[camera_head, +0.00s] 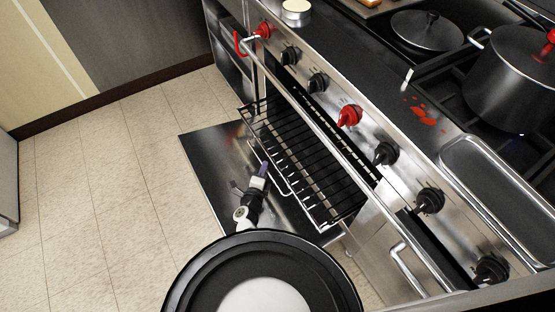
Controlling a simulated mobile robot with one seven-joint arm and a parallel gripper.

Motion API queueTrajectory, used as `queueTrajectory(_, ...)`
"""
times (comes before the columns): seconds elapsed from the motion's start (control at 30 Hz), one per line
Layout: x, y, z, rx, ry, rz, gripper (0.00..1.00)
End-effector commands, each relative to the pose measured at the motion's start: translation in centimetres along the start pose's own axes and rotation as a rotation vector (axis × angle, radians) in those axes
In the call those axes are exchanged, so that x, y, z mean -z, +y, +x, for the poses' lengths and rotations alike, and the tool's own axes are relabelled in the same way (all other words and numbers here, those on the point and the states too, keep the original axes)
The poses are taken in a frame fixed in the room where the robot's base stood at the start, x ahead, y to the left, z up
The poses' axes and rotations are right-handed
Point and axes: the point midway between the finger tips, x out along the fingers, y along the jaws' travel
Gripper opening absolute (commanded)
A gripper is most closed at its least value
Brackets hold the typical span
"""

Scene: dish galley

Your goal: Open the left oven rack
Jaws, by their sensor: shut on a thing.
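The left oven's door (206,152) hangs open, folded down flat above the floor. The black wire oven rack (310,172) juts out of the oven opening over the door. My gripper (264,170) is at the rack's front edge, on its left part, and is shut on it. The fingertips are small and partly hidden in this view. The rack's back end is hidden under the control panel and handle rail. The rack looks empty.
A long handle rail (325,137) runs above the rack, below red and black knobs (349,116). A pot (511,82), a lidded pan (426,31) and a metal tray (503,190) are on the stove top. Tiled floor (120,190) at left is clear.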

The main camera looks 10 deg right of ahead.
Motion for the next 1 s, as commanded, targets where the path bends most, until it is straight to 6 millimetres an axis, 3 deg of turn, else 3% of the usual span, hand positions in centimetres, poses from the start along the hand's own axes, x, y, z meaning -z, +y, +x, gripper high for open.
queueTrajectory(0.1,-1.7,0.3,-1.6,-0.001,-0.005,0.0,0.0)
queueTrajectory(0.3,-3.1,0.8,-3.0,0.0,-0.003,-0.001,0.0)
queueTrajectory(0.73,-3.4,0.9,-3.3,0.001,-0.002,0.001,0.0)
queueTrajectory(0.77,-3.4,0.9,-3.3,0.001,-0.002,0.001,0.1)
queueTrajectory(0.9,-3.4,0.9,-3.3,0.001,-0.002,0.001,0.28)
queueTrajectory(1.0,-3.4,0.9,-3.3,0.001,-0.001,0.001,0.31)
